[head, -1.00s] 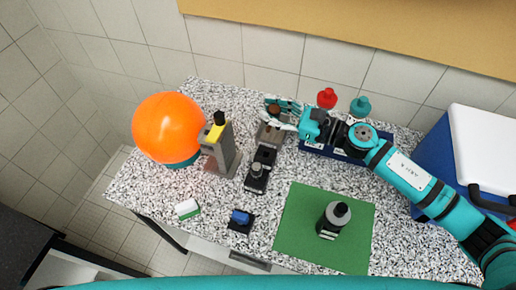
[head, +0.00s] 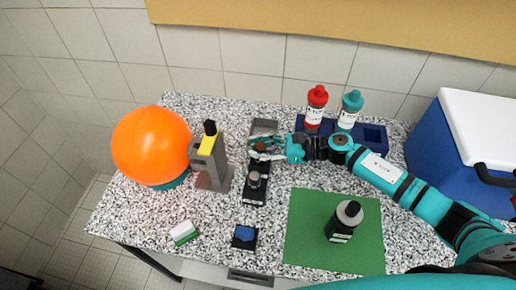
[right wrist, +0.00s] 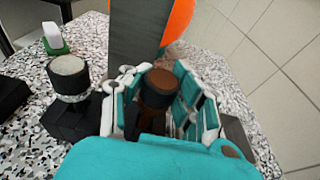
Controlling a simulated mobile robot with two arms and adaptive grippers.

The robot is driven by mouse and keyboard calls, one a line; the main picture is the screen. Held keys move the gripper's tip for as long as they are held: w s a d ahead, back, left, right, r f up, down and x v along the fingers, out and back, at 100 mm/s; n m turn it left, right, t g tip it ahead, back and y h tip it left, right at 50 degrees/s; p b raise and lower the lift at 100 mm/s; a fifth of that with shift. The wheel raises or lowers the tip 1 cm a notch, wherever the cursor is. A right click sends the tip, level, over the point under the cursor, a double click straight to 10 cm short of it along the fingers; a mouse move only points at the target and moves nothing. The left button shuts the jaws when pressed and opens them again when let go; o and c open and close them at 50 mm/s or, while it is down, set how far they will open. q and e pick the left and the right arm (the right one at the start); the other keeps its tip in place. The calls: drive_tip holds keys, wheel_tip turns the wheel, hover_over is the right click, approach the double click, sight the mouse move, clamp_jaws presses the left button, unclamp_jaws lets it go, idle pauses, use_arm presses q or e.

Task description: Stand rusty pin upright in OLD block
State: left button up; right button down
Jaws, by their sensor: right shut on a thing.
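The rusty pin (right wrist: 160,88) shows in the right wrist view as a brown round head with a shaft below, between the fingers of my right gripper (right wrist: 165,105). In the head view the pin's brown head (head: 260,146) shows at the fingertips of my right gripper (head: 264,150), which is shut on it over the far end of a long black block (head: 252,197). The pin looks about upright. Its lower end is hidden, so I cannot tell whether it is in a hole. A grey-topped pin (head: 254,178) stands in the block's nearer part. No label is readable. My left gripper is not in view.
A grey tray (head: 264,125) lies behind the block. A grey stand with a yellow top (head: 208,160) and an orange ball (head: 150,142) are left. A blue rack (head: 372,137) with red (head: 316,108) and teal (head: 350,110) bottles is behind my arm. A black bottle (head: 343,222) stands on a green mat (head: 305,245).

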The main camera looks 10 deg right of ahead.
drive_tip(key=shift+f, duration=0.55)
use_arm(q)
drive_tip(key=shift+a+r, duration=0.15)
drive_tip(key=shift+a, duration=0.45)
use_arm(e)
drive_tip(key=shift+f, duration=0.1)
drive_tip(key=shift+f+b, duration=0.15)
drive_tip(key=shift+b, duration=0.15)
drive_tip(key=c, duration=1)
unclamp_jaws()
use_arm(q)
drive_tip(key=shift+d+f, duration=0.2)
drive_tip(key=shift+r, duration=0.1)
